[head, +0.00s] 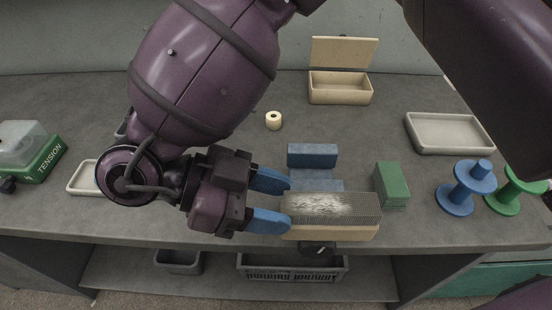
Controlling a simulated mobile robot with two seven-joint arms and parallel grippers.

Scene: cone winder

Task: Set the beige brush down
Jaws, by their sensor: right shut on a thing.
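The beige brush (330,232) is at the front edge of the table, its grey bristle face with a whitish fuzzy patch (320,205) turned up toward the camera. My right gripper (280,202) has blue fingers and comes from the left of the brush. It is shut on the brush's left end. I cannot tell whether the brush touches the table. My left gripper is not in view.
Blue blocks (312,154) stand just behind the brush, and a green block (391,184) is to its right. Blue (467,185) and green (512,190) spools stand farther right. An open beige box (340,88) and a grey tray (449,133) are behind. A dark round knob (318,248) is below the brush.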

